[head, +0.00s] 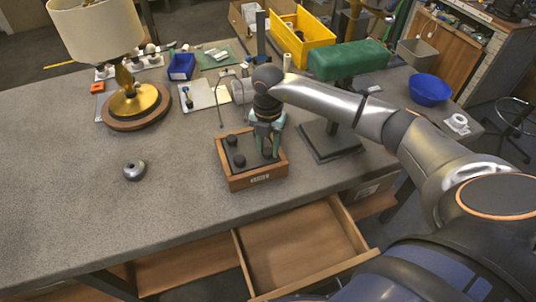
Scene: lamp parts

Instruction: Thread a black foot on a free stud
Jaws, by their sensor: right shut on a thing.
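A small wooden tray (257,179) with a black inside stands near the front edge of the table. Several round black feet sit in it, such as one at its back left (232,140) and one at its front left (240,161). My right gripper (267,149) points down into the right part of the tray. It is shut on a black foot (267,153), which is small and partly covered by the fingers. I cannot make out a free stud in this view. My left gripper is not in view.
A lamp (146,104) with a cream shade stands at the left. A grey ring (134,170) lies on the table. A green block on a stand (348,60) is behind my right arm. A blue bowl (430,90) and yellow bin (301,38) are farther back. An open drawer (300,247) juts out in front.

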